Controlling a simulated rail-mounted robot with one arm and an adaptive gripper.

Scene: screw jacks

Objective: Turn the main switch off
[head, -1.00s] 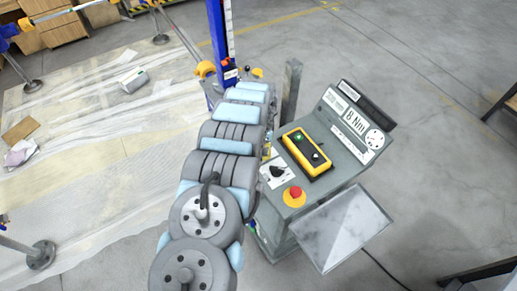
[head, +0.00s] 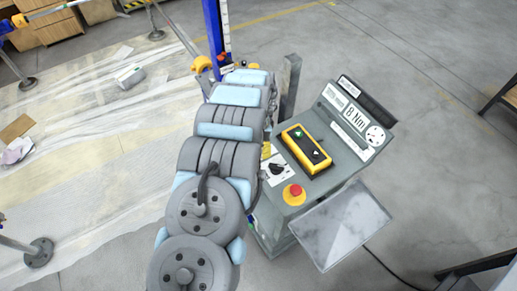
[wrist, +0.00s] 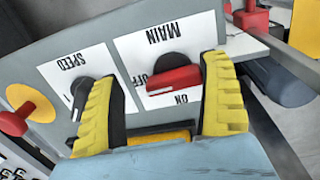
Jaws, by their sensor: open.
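The main switch (wrist: 172,80) shows in the wrist view as a red handle on a black round base, on a white plate marked MAIN, OFF and ON. The plate's lettering appears upside down. The handle lies nearly level, its left end beside the OFF mark; I cannot tell which end is the pointer. My gripper (wrist: 160,82) is open, with one yellow finger left of the handle and the other at its right end. I cannot tell whether either finger touches it. In the head view my arm hides the switch and gripper.
The grey control console (head: 325,165) carries a yellow control box (head: 306,150) and a red emergency button (head: 294,193). The black speed knob (wrist: 85,88) is close to my left finger. A grey post (head: 290,85) stands behind the console. Open floor lies to the right.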

